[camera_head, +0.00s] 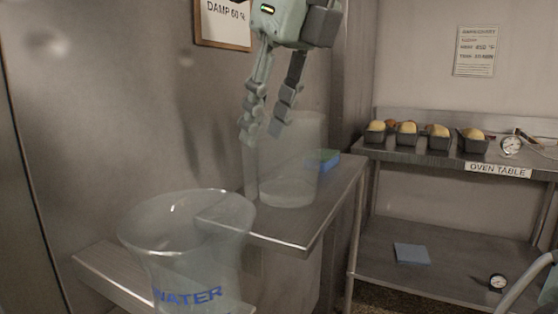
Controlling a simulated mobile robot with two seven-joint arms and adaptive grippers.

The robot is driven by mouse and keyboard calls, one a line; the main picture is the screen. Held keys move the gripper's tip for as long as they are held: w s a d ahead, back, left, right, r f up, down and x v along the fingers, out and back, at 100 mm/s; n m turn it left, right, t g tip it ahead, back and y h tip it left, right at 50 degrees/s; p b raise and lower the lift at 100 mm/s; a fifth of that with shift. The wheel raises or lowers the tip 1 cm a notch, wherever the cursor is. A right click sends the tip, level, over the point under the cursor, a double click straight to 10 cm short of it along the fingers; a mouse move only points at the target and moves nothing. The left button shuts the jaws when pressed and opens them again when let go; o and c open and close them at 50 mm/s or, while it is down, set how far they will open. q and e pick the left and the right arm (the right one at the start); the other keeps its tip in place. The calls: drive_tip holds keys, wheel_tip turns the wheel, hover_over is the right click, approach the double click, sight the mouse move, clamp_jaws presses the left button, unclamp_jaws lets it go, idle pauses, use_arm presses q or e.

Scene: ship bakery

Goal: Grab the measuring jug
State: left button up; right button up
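A clear, straight-sided vessel, which looks like the measuring jug (290,185), stands upright on a steel shelf (300,228). No handle or markings can be made out on it. My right gripper (262,132) points down from above, at the jug's upper left. Its two fingers are apart with a gap between them. The fingertips overlap the jug's upper left edge in the picture; I cannot tell whether they touch it. My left gripper is not in view.
A large clear container marked WATER (187,262) stands in front, overlapping the shelf's left part. At right, the oven table (430,158) holds loaf tins (438,140) and a dial gauge (511,146). A wall is close at left.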

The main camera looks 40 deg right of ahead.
sight(246, 184)
drive_tip(key=x, duration=0.8)
drive_tip(key=shift+w+a+f, duration=0.1)
drive_tip(key=shift+w+a, duration=0.05)
drive_tip(key=shift+w, duration=0.15)
clamp_jaws()
